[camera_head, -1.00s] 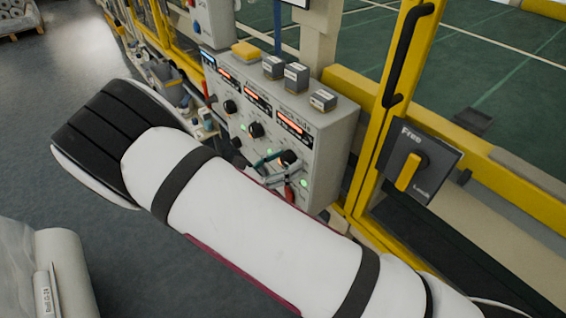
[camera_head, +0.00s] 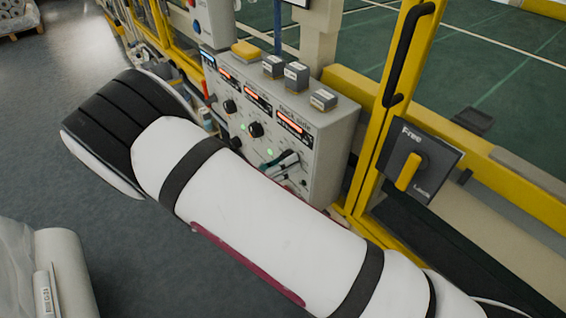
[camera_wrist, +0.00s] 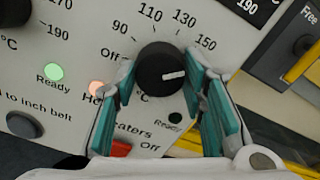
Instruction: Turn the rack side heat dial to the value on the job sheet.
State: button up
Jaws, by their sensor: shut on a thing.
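The rack side heat dial (camera_wrist: 158,70) is a round black knob with a white pointer line. In the wrist view its pointer aims right, slightly upward, below the 150 mark; the scale beyond there is hidden by a finger. My gripper (camera_wrist: 161,74) has its teal-padded fingers closed on opposite sides of the knob. In the head view the gripper (camera_head: 280,162) shows at the right of the panel, partly behind my arm. The Rack side display (camera_head: 292,122) glows orange, but its digits are too small to read. No job sheet is readable.
The grey control panel (camera_head: 335,135) carries two other dials to the left and several small boxes on top. A red switch (camera_wrist: 121,148) sits below the dial. The Ready lamp (camera_wrist: 175,118) near it is dark. A yellow-framed gate with a Free/Lock handle (camera_head: 409,172) stands right.

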jog(key=n, duration=0.9)
jog(key=shift+n, duration=0.4)
dwell(0.4)
jog(key=o, duration=1.2)
jog(key=shift+s, duration=0.1)
jog(key=v, duration=1.2)
jog(key=shift+d+r, duration=0.1)
